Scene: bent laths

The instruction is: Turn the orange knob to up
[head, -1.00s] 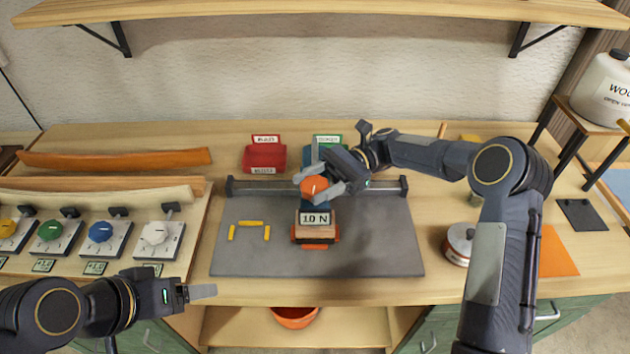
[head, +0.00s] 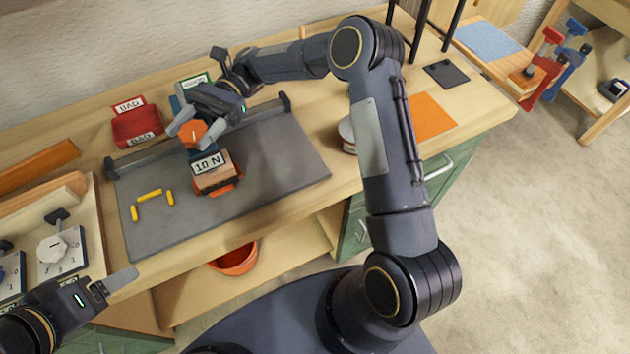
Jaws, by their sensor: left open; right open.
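The orange knob (head: 193,133) sits on a dark blue fixture on the grey mat (head: 270,165), behind a block labelled "10 N" (head: 212,172). A small white mark shows on its top; its exact direction is too small to read. My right gripper (head: 195,129) is open, with one finger on each side of the knob; I cannot tell whether they touch it. My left gripper (head: 120,280) is open and empty at the lower left, over the table's front edge, away from the knob.
A red "BAD" bin (head: 136,124) and a green-labelled bin stand behind the mat. Yellow pieces (head: 149,195) lie on the mat. A white knob (head: 52,249) is on a panel at left. An orange sheet (head: 422,117) lies at right.

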